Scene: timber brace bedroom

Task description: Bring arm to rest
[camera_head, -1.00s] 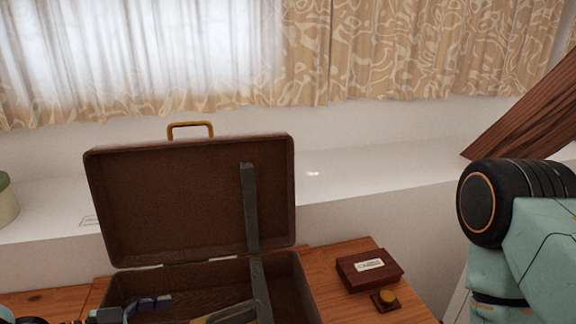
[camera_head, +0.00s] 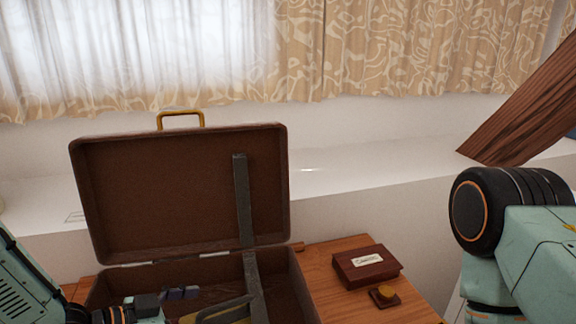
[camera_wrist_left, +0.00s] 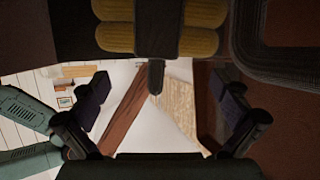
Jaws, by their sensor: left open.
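My left arm comes in at the lower left of the head view. Its left gripper (camera_head: 180,293) is over the inside of the open brown suitcase (camera_head: 105,200), low in the picture. In the left wrist view the left gripper (camera_wrist_left: 163,98) has its two dark fingers spread wide, with nothing between them. Yellow rounded pieces (camera_wrist_left: 115,37) with a dark band show at the top of that view, beyond the fingers. My right arm stands at the right of the head view; its gripper is outside the picture.
A timber brace (camera_head: 520,110) slants at the right.

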